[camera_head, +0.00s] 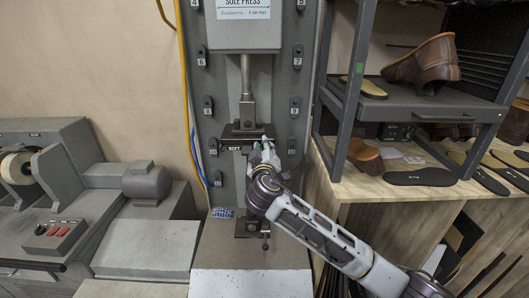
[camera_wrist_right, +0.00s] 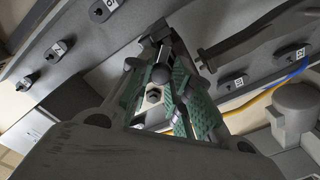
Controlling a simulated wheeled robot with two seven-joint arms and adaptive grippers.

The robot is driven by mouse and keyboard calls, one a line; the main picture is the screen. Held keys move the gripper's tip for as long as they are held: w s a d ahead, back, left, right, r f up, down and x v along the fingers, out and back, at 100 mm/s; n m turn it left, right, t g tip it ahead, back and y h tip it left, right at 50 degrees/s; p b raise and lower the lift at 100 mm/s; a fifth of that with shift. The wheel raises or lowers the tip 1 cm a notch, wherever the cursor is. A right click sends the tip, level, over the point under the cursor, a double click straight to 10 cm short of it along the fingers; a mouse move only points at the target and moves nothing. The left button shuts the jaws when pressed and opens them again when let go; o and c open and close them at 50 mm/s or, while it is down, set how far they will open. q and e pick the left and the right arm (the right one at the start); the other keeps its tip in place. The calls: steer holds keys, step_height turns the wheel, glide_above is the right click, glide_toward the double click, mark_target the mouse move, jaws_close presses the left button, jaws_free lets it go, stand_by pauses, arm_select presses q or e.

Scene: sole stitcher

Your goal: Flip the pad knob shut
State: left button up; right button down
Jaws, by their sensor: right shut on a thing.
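The sole press stands at the centre of the head view, with a dark pad block (camera_head: 237,148) marked "SOFT" under its ram (camera_head: 248,105). My right gripper (camera_head: 262,150) reaches in from the lower right to the right end of this pad block. In the right wrist view its green-padded fingers (camera_wrist_right: 160,77) are closed around a small dark round knob (camera_wrist_right: 160,74), which appears to be the pad knob. The fingers hide the knob in the head view. I cannot tell exactly how far the knob is turned. My left gripper is not in view.
Numbered dark clips (camera_head: 201,56) line both press uprights. A shelf rack (camera_head: 345,90) with a brown boot (camera_head: 424,65) and soles stands close on the right. A grey machine (camera_head: 147,180) stands on the left. A yellow hose and a blue hose (camera_head: 197,155) run beside the press.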

stand_by(0.5)
steer(key=c, duration=1.5)
jaws_free()
steer(key=shift+c, duration=0.2)
steer(key=shift+a, duration=0.1)
steer(key=shift+s, duration=0.15)
steer(key=s, duration=1.1)
steer(key=shift+s, duration=0.4)
